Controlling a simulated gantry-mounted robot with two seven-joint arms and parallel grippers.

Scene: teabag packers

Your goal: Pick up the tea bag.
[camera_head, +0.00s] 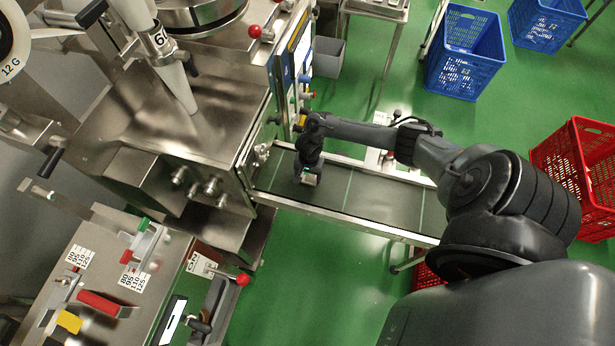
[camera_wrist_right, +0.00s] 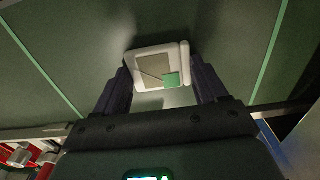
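The tea bag (camera_wrist_right: 157,68) is a small pale packet with a grey-beige middle and a green tag at one corner. In the right wrist view it lies between and just past the fingertips of my right gripper (camera_wrist_right: 161,76). The fingers stand wide apart, one on each side of the bag; any contact is hard to judge. In the head view my right gripper (camera_head: 309,176) points down low over the conveyor belt (camera_head: 385,198) and mostly hides the bag. My left gripper is not in view.
The steel packing machine (camera_head: 185,130) stands left of the belt, close to my right gripper. Metal rails border the belt, which has green cross lines. Blue crates (camera_head: 466,55) and a red crate (camera_head: 585,165) stand on the green floor. The belt right of the gripper is clear.

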